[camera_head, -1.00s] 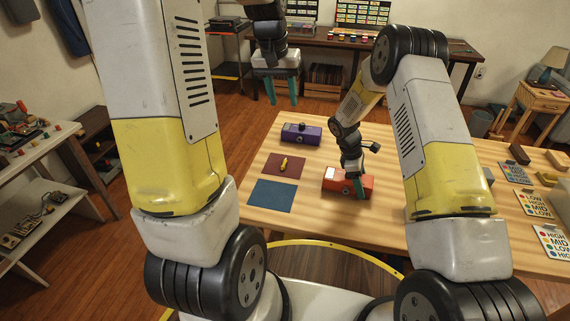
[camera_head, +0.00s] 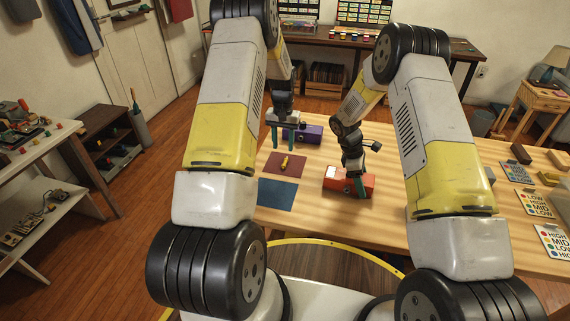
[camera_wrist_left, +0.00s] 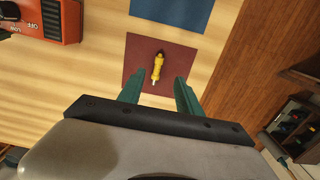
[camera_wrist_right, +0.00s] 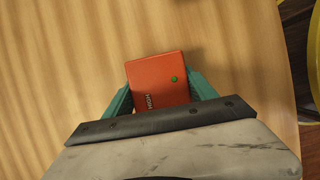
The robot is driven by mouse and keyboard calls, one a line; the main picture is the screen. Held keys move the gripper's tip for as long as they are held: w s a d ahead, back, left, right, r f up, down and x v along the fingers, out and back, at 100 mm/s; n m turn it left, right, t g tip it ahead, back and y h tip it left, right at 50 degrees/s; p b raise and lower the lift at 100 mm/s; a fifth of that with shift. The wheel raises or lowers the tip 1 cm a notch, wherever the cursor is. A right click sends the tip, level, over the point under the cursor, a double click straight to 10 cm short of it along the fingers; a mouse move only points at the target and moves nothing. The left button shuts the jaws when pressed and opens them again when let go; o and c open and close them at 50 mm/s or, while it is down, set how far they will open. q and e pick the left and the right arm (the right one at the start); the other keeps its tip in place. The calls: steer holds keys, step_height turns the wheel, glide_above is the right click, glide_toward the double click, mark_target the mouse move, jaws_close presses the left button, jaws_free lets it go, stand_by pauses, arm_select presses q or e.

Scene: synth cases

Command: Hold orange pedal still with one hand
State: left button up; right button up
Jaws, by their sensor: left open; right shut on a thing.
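The orange pedal (camera_head: 336,177) sits on the wooden table in the head view. My right gripper (camera_head: 357,192) is shut on it, and in the right wrist view the green fingers are on either side of the orange pedal (camera_wrist_right: 155,78), whose face shows "HIGH" and a green dot. My left gripper (camera_head: 286,149) is open and empty, above the table near the maroon square. In the left wrist view its fingers (camera_wrist_left: 157,82) are spread below a yellow plug.
The yellow plug (camera_wrist_left: 157,68) lies on the maroon square (camera_wrist_left: 186,65). A blue square (camera_head: 275,194) lies in front. A purple pedal (camera_head: 312,134) stands behind, partly hidden by my left gripper. Label cards (camera_head: 534,203) and blocks are on the right. Bare table surrounds the orange pedal.

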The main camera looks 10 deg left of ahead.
mark_target(284, 164)
arm_select(q)
step_height(284, 164, down, 8)
steer(key=shift+s+d+f, duration=0.1)
steer(key=shift+d+f, duration=0.05)
jaws_close()
stand_by(0.4)
